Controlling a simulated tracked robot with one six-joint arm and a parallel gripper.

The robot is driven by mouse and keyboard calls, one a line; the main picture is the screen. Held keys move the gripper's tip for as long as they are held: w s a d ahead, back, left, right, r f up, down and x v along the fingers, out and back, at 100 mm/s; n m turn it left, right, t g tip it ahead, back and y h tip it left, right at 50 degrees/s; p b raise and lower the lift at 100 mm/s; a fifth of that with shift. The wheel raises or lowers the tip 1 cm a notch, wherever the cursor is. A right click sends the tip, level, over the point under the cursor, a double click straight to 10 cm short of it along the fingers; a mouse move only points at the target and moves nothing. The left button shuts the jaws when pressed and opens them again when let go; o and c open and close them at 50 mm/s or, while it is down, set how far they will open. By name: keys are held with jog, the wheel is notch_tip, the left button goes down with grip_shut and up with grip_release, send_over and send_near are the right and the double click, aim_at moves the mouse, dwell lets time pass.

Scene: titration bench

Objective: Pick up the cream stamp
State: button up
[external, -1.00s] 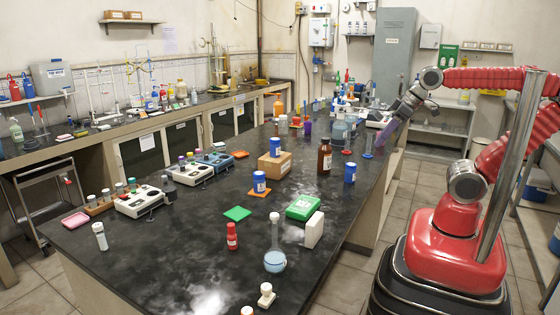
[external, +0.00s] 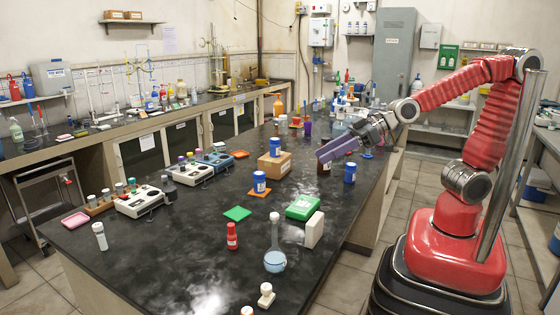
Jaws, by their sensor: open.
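The cream stamp (external: 266,296) stands upright near the front edge of the black bench, a small piece with a rounded knob on top. My gripper (external: 322,160) is open, with purple fingers, over the bench's right half, in front of the brown bottle (external: 324,169) in the picture. It is well away from the stamp, farther back on the bench. Nothing shows between the fingers, though the gap is small in this view.
A round flask with blue liquid (external: 275,260) stands just behind the stamp. A red bottle (external: 232,236), a green box (external: 302,208) and a white block (external: 314,230) are nearby. A blue jar (external: 350,172) stands close to my gripper.

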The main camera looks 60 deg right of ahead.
jog(key=s+a+f+n+t+y, duration=0.1)
jog(key=s+a+n+y, duration=0.3)
jog(key=a, duration=0.7)
jog(key=s+a+f+m+t+y, duration=0.1)
jog(key=s+a+t+y, duration=0.1)
jog(key=s+a, duration=0.7)
notch_tip(320, 180, down, 22)
jog(key=w+a, duration=0.1)
jog(key=w, duration=0.1)
jog(key=shift+w+a+r, duration=0.2)
jog(key=shift+a, duration=0.05)
send_near(267, 295)
jog(key=shift+w+a+r, duration=0.15)
jog(key=shift+w+r, duration=0.05)
jog(key=shift+w, duration=0.35)
jog(key=shift+w+a+r, duration=0.1)
jog(key=shift+w+r, duration=0.15)
jog(key=shift+w, duration=0.25)
jog(key=shift+x, duration=2.6)
jog(key=shift+w+d, duration=0.1)
